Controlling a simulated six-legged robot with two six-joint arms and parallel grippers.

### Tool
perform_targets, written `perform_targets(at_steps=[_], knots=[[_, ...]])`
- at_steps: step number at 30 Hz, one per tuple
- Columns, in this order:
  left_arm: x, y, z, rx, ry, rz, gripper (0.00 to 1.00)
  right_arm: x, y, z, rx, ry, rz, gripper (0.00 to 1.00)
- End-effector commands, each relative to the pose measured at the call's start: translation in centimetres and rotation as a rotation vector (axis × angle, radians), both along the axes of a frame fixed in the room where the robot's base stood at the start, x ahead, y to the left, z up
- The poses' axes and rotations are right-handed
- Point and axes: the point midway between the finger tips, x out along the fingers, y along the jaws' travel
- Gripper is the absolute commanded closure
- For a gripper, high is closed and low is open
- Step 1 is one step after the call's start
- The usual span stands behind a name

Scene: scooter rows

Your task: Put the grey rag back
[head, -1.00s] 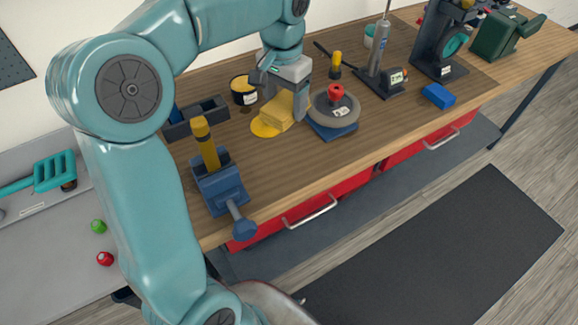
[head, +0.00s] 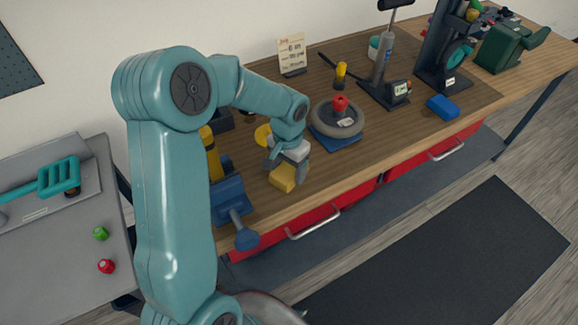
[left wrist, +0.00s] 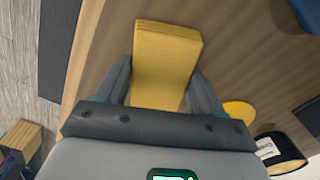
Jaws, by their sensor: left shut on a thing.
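My left gripper (head: 290,160) is shut on a yellow folded cloth-like block (head: 283,177) over the front part of the wooden bench (head: 340,175). In the left wrist view the yellow block (left wrist: 166,62) sits between the two fingers of the left gripper (left wrist: 160,88) and sticks out past them. I cannot tell whether it touches the bench top. I cannot make out a grey rag in either view. My right gripper is not in view.
A yellow disc (head: 262,134) lies behind the gripper. A grey-rimmed wheel (head: 336,118) on a blue base stands to its right, and a blue vise (head: 230,198) to its left. A note card (head: 292,52) stands at the back. The front bench right of the gripper is clear.

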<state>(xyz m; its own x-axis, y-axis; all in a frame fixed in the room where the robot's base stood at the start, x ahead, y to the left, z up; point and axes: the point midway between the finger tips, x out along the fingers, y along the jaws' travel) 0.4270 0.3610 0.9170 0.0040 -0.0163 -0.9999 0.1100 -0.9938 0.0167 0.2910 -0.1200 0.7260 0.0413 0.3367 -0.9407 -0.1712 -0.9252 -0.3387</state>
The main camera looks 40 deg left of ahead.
Motion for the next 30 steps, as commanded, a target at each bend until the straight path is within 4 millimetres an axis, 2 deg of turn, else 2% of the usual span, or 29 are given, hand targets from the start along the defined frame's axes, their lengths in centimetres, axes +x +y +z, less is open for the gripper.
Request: perform_targets(at_steps=[10,11,12,13,23,26,30], knots=[[0.0,0.0,-0.5,0.0,-0.001,0.0,0.6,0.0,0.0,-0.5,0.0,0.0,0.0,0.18],[0.0,0.0,-0.3,0.0,-0.002,0.0,0.25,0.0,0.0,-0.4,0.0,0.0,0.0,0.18],[0.0,0.0,-0.3,0.0,-0.001,0.0,0.12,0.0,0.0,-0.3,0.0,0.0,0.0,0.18],[0.0,0.0,-0.3,0.0,-0.001,0.0,0.06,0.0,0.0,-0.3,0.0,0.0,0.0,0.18],[0.0,0.0,0.2,0.0,-0.001,0.0,0.06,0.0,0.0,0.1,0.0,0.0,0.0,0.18],[0.1,0.1,1.2,0.003,-0.006,0.001,0.06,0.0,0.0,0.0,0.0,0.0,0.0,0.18],[0.1,0.1,4.3,0.003,-0.008,0.001,0.06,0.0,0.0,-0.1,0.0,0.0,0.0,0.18]])
